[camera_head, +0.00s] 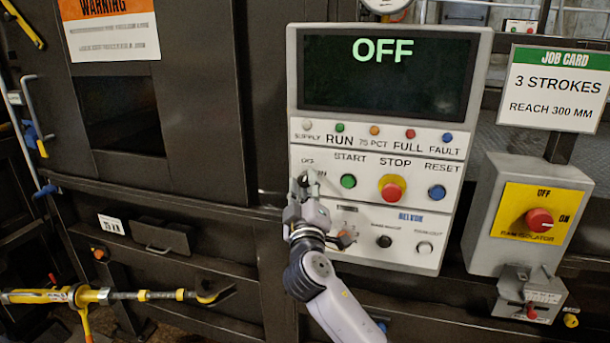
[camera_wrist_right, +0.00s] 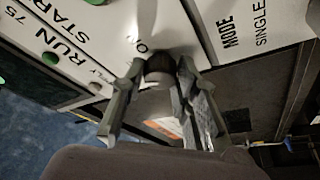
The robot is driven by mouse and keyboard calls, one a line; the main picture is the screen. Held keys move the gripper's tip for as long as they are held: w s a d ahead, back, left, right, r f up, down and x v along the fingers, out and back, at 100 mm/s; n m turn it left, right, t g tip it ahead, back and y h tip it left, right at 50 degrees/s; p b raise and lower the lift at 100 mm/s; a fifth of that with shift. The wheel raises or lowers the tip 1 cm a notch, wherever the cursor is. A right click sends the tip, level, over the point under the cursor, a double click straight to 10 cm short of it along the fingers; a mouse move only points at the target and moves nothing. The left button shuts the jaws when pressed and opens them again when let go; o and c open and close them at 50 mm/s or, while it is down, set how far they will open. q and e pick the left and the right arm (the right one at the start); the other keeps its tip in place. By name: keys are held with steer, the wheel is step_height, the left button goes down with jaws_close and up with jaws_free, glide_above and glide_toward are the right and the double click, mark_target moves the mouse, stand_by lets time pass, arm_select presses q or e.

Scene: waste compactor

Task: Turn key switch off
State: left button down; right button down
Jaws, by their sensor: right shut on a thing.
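The control panel (camera_head: 470,165) faces me, and its screen (camera_head: 390,75) reads OFF in green letters. The key switch sits at the panel's left side, under the OFF and ON labels; in the head view my right gripper (camera_head: 303,188) mostly covers it. In the right wrist view the key switch (camera_wrist_right: 160,66) is a dark round knob between the two fingertips of my right gripper (camera_wrist_right: 155,80), with part of an ON label beside it. The right gripper is shut on the knob. How far the switch is turned is hidden. My left gripper is not in view.
Start (camera_head: 348,181), stop (camera_head: 392,190) and reset (camera_head: 437,192) buttons lie close to the right of my gripper. An isolator box (camera_head: 485,225) with a red knob and a job card (camera_head: 555,88) are further right. A yellow-handled bar (camera_head: 130,295) is at lower left.

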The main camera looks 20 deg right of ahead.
steer(key=shift+r+n+y+p, duration=0.25)
steer(key=shift+n+y+p, duration=0.25)
steer(key=shift+n+p, duration=0.75)
steer(key=shift+f+n+g+p, duration=0.15)
steer(key=shift+n+g+p, duration=0.35)
steer(key=shift+n+p, duration=0.25)
steer(key=c, duration=1.2)
jaws_free()
steer(key=shift+c, duration=0.2)
steer(key=v, duration=1.2)
